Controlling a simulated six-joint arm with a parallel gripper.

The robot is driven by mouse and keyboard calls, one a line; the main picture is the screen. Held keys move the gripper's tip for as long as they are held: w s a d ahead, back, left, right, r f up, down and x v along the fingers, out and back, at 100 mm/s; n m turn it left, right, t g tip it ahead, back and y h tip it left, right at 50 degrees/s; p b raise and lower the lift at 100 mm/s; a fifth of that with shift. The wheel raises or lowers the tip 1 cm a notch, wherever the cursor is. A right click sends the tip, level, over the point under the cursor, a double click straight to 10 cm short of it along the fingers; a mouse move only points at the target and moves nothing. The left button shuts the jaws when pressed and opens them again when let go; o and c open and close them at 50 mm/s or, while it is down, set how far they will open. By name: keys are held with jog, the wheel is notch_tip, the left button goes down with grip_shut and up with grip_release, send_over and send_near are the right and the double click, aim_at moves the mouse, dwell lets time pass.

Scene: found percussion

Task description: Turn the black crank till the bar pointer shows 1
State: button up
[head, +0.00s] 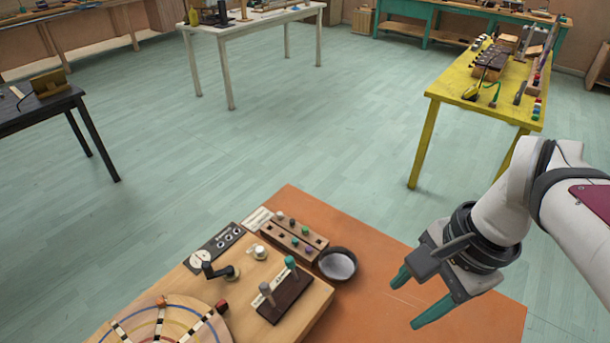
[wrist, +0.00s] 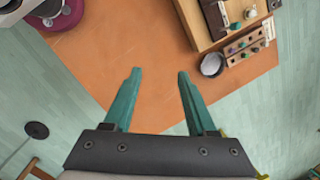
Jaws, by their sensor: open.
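The black crank (head: 217,271) sits on top of a wooden box (head: 313,299) in the head view, its arm lying roughly sideways. A small round white dial (head: 200,258) is just behind it; its marks and any bar pointer are too small to read. My gripper (head: 408,300) is open and empty, to the right of the box and apart from the crank. In the wrist view my gripper (wrist: 159,75) has its fingers spread over the orange table top. Only a corner of the box shows there, and I cannot make out the crank.
Near the crank are a white knob (head: 260,252), two levers on a dark base (head: 286,298), a peg block (head: 293,238) and a coloured wheel (head: 165,328). A dark bowl (head: 337,264) stands between box and gripper. The orange table (head: 385,245) is otherwise largely bare.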

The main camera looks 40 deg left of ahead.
jog(key=w+a, duration=0.4)
jog(key=a, duration=0.8)
jog(key=m+g, duration=0.2)
jog(key=g, duration=0.1)
send_near(207, 264)
jog(key=shift+t, duration=0.3)
jog(key=x, duration=0.9)
jog(key=shift+s+f, duration=0.25)
jog(key=shift+s, duration=0.1)
jog(key=shift+s+a+f, duration=0.2)
jog(key=shift+a+f, duration=0.05)
jog(key=shift+f, duration=0.35)
jog(key=shift+c, duration=0.2)
grip_shut()
